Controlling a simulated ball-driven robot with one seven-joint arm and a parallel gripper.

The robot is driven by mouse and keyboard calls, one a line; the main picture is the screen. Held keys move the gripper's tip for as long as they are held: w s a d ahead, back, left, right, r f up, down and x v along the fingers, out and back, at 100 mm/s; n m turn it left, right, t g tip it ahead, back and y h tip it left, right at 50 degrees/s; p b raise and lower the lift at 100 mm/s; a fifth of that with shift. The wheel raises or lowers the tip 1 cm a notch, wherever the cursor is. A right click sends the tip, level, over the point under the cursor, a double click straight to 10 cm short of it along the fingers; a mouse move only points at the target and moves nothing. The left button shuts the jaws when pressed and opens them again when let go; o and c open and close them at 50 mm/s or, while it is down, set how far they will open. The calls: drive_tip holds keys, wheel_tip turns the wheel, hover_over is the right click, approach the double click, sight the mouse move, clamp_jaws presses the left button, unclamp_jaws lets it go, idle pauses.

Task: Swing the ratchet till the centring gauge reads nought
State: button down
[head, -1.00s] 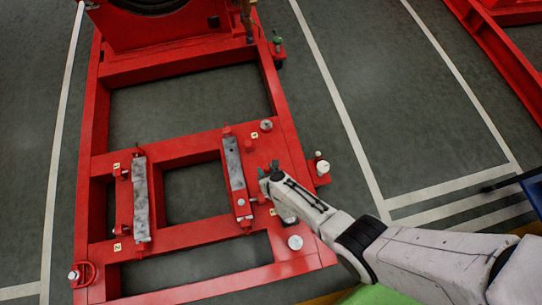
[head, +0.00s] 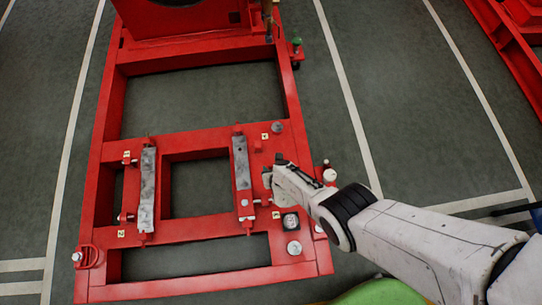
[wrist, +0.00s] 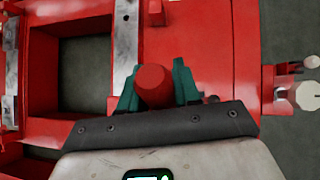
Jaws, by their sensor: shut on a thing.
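My gripper (head: 268,178) is over the right side of the red frame, just right of the right-hand grey bar. In the wrist view its teal fingers (wrist: 158,88) are shut on a red round-ended grip (wrist: 153,86), seen end-on; I take this for the ratchet's handle. The rest of the ratchet is hidden below the grip and my gripper.
The red frame (head: 200,284) carries two grey bars, left (head: 147,190) and right (head: 241,165), with bolts at their ends. Small numbered labels mark the corners. White-topped posts (head: 330,176) stand at the right edge. Grey floor (head: 400,130) lies open to the right.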

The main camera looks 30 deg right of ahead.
drive_tip(key=c, duration=0.9)
unclamp_jaws()
drive_tip(key=shift+s+r, duration=0.1)
drive_tip(key=shift+p+v, duration=5.25)
